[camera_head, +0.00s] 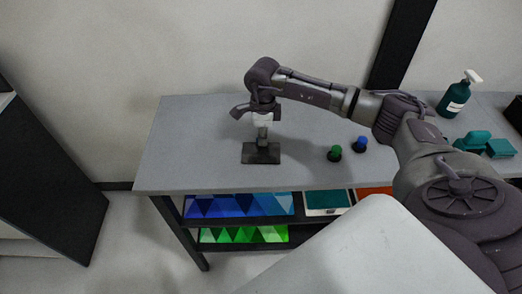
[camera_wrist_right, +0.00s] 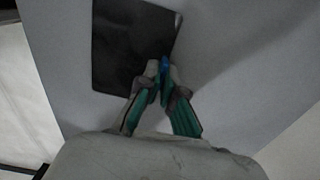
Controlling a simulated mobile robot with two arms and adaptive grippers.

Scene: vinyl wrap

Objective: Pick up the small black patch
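The small black patch (camera_head: 261,154) is a dark, flat square near the front of the grey table's left part. It fills the upper left of the right wrist view (camera_wrist_right: 128,45), where one corner is covered by the fingers. My right gripper (camera_head: 262,139) points down over the patch's back edge in the head view. In the right wrist view its green-padded fingers (camera_wrist_right: 161,70) meet at the tips, at the patch's edge. A bit of blue shows at the tips. I cannot tell whether the patch is pinched between them. My left gripper is not in view.
On the grey table (camera_head: 190,130), a green knob-like piece (camera_head: 334,154) and a blue one (camera_head: 360,144) stand right of the patch. A pump bottle (camera_head: 456,97) and teal blocks (camera_head: 474,141) are farther right. Blue and green pieces fill the shelves below. The table's left part is clear.

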